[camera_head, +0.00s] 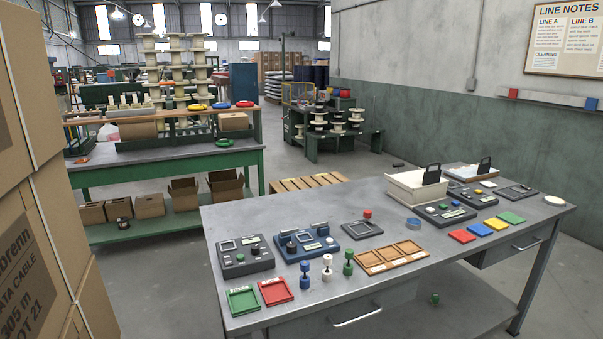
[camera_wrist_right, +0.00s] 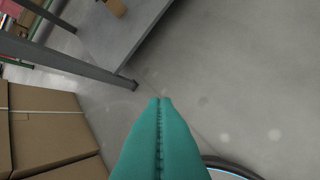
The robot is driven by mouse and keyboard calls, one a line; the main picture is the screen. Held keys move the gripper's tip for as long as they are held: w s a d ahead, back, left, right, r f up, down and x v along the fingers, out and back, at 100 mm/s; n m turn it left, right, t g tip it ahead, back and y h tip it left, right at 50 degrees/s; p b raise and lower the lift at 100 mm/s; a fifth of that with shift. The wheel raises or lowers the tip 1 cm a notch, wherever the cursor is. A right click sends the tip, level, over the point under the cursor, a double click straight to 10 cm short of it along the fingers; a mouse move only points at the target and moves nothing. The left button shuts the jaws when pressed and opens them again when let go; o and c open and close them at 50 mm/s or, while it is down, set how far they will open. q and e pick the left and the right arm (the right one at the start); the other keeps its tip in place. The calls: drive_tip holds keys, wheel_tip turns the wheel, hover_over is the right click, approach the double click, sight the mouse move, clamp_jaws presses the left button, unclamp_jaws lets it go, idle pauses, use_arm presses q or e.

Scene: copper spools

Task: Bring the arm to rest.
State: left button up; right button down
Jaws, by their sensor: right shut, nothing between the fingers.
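My right gripper (camera_wrist_right: 161,101) shows in the right wrist view as two teal fingers pressed together, with nothing between them. It points down over bare grey floor, beside a leg of a metal table and clear of it. Neither gripper nor arm shows in the head view. The grey worktable (camera_head: 330,210) stands in front of me with its objects spread on top. My left gripper is in no view.
Stacked cardboard boxes (camera_head: 40,190) rise close on the left; boxes (camera_wrist_right: 50,130) also show in the right wrist view. A green workbench (camera_head: 170,157) stands behind. The worktable holds control boxes (camera_head: 245,257), spools (camera_head: 327,268) and trays (camera_head: 275,291). Floor between table and boxes is free.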

drive_tip(key=s+d+f+n+g, duration=0.2)
drive_tip(key=s+f, duration=0.2)
drive_tip(key=s, duration=0.6)
drive_tip(key=s+d+f+n+g+h, duration=0.1)
drive_tip(key=s+d+f+n, duration=0.2)
drive_tip(key=s, duration=0.7)
drive_tip(key=s+d+f+n+g+h, duration=0.1)
drive_tip(key=s+d+f+n+g, duration=0.1)
drive_tip(key=s, duration=0.8)
wheel_tip(320, 180, down, 3)
drive_tip(key=shift+s+d+r+n+g, duration=0.2)
drive_tip(key=shift+s+d+n+g, duration=0.1)
drive_tip(key=shift+d+n, duration=0.3)
